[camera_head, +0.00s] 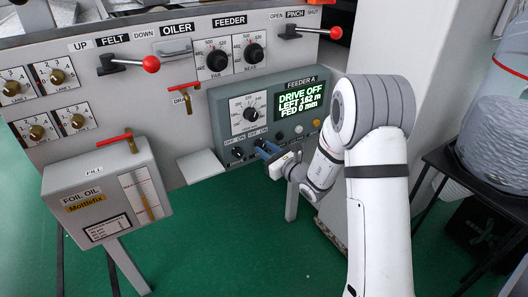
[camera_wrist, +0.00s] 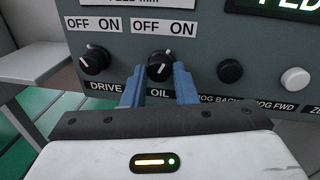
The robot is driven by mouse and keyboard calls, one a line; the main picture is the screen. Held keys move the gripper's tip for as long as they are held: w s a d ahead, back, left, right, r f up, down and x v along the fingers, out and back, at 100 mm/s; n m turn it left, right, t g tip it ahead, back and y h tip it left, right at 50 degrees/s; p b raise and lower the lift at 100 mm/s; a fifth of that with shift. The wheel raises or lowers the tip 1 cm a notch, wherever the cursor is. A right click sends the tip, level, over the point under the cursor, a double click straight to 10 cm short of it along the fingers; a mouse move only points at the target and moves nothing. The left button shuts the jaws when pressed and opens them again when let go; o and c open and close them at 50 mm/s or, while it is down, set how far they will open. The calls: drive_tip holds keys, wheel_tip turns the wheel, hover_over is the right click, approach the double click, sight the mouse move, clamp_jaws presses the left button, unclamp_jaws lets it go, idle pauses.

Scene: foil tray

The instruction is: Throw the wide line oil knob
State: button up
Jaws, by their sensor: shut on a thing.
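The black OIL knob (camera_wrist: 160,65) sits on the grey FEEDER A panel (camera_head: 222,111), under its own OFF and ON labels. My gripper (camera_wrist: 159,88) has its blue fingers on either side of this knob, shut on it.
The panel screen (camera_head: 299,100) reads DRIVE OFF, LEFT 162 m, FED 0 mm. Dark and white buttons (camera_wrist: 295,79) sit right of the OIL knob. A FOIL OIL box (camera_head: 95,201) stands at lower left. A pale shelf (camera_head: 201,166) lies left of the panel.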

drive_tip(key=shift+s+a+n+h+b, duration=0.1)
drive_tip(key=shift+n+h+b, duration=0.3)
drive_tip(key=shift+n+b, duration=2.35)
drive_tip(key=shift+s+a+n+h+b, duration=0.1)
drive_tip(key=shift+n+h+b, duration=0.3)
drive_tip(key=shift+n+b, duration=2.35)
drive_tip(key=shift+d+b, duration=0.1)
drive_tip(key=shift+b, duration=0.4)
drive_tip(key=o, duration=0.9)
drive_tip(key=shift+r, duration=0.1)
drive_tip(key=shift+c, duration=0.2)
drive_tip(key=shift+o, duration=0.6)
drive_tip(key=shift+d+r+m, duration=0.1)
drive_tip(key=shift+m, duration=0.2)
drive_tip(key=p+v, duration=0.2)
drive_tip(key=v, duration=0.5)
drive_tip(key=shift+s+d, duration=0.15)
drive_tip(key=shift+s, duration=0.1)
